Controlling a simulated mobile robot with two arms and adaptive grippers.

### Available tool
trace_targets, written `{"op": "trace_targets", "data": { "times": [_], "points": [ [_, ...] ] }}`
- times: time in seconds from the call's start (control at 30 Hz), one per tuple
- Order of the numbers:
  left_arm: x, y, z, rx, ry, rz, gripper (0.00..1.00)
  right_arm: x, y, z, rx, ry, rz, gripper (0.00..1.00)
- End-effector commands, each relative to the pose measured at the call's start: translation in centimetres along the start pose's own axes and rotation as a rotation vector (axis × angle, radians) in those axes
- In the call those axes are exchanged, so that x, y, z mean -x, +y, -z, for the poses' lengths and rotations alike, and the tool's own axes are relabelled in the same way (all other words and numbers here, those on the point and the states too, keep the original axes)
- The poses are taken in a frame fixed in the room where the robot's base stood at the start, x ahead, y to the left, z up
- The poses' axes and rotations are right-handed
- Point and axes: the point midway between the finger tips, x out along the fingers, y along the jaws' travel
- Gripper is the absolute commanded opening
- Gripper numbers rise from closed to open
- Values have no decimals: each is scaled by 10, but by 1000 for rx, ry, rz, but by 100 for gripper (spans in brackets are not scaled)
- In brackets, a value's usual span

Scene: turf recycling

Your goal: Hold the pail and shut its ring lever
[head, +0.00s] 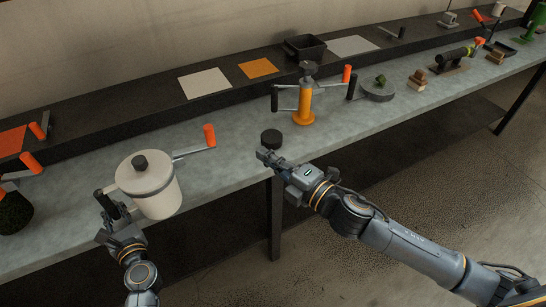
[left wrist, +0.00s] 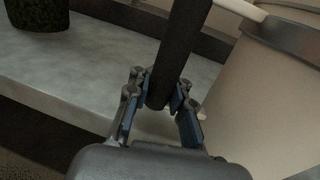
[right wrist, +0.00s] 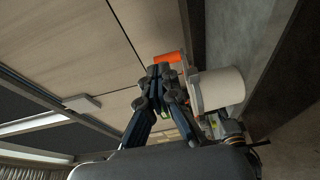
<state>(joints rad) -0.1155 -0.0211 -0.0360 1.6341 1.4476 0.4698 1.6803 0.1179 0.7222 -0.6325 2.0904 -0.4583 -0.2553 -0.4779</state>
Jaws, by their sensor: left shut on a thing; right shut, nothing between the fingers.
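The cream pail (head: 160,198) stands upright on the grey bench near its front edge, with a black knob (head: 139,161) on its lid. Its ring lever (head: 195,149) sticks out to the right and ends in an orange grip (head: 209,135). My left gripper (head: 112,208) is shut on the pail's black side handle (left wrist: 182,45); the pail wall (left wrist: 262,100) is just right of it in the left wrist view. My right gripper (head: 264,156) is shut and empty, right of the orange grip and apart from it. The right wrist view shows the pail (right wrist: 220,88) and orange grip (right wrist: 169,57) beyond its fingertips (right wrist: 160,72).
A black puck (head: 271,139) lies just behind my right gripper. An orange post with cranks (head: 302,105) stands farther back. A dark round bush-like thing (head: 15,213) is at the far left.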

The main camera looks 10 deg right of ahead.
Motion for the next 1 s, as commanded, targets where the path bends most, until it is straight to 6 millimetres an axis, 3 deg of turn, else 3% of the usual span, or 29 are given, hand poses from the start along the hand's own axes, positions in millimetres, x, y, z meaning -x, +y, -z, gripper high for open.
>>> {"op": "trace_targets", "data": {
  "times": [0.13, 0.67, 1.0],
  "points": [
    [0, -1, -1, 1, -2, 2, 0, 10, 0, -5, 0, 1, 0, 0],
    [0, -1, -1, 1, -2, 2, 0, 17, 0, -6, -1, 1, 1, 0],
    [0, -1, -1, 1, -1, 2, 0, 61, -2, -6, -3, 0, 3, 0]
  ]
}}
